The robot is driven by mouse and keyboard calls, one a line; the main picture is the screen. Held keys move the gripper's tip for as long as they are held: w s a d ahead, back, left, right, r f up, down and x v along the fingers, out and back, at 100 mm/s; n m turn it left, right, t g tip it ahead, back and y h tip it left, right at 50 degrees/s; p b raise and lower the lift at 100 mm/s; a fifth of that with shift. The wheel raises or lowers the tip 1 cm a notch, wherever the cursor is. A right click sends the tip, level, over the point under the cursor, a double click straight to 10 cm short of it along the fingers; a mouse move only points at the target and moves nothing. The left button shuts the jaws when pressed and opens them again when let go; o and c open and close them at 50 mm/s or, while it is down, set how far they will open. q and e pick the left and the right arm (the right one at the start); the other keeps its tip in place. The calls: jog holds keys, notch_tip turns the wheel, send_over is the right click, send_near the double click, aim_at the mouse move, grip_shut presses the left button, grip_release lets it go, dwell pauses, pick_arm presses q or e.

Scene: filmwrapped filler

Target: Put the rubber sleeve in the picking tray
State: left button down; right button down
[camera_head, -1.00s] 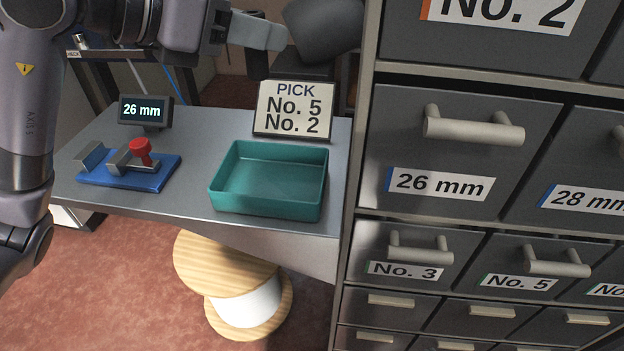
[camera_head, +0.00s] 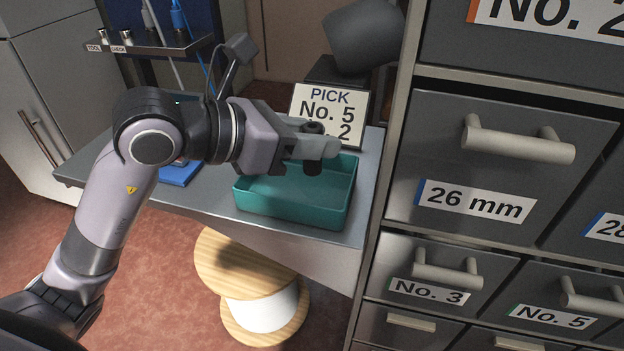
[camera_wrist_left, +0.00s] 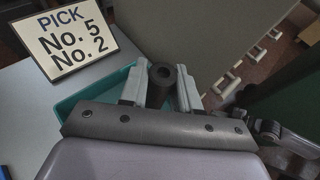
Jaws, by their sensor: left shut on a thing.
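The rubber sleeve (camera_head: 313,164) is a short black tube with a hole in its top. My left gripper (camera_head: 318,148) is shut on the rubber sleeve and holds it upright over the picking tray. The sleeve also shows between the two grey fingers in the left wrist view (camera_wrist_left: 162,76). The picking tray (camera_head: 290,213) is a teal open box on the grey bench; its visible floor looks empty. The gripper hides part of its back rim.
A sign (camera_head: 335,103) reading PICK No. 5 and No. 2 stands behind the tray. A grey drawer cabinet (camera_head: 400,180) rises close on the right. A blue fixture (camera_head: 181,173) on the bench is mostly behind my arm. A wooden spool (camera_head: 235,262) stands below.

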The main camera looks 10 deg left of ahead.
pick_arm(q)
jog(key=shift+f+b, duration=0.35)
jog(key=shift+f, duration=3.15)
jog(key=shift+f, duration=0.25)
jog(key=c, duration=0.8)
grip_release()
jog(key=shift+r, duration=0.1)
jog(key=shift+r, duration=0.1)
jog(key=shift+r, duration=0.2)
jog(key=p+v, duration=0.3)
jog(key=v, duration=0.9)
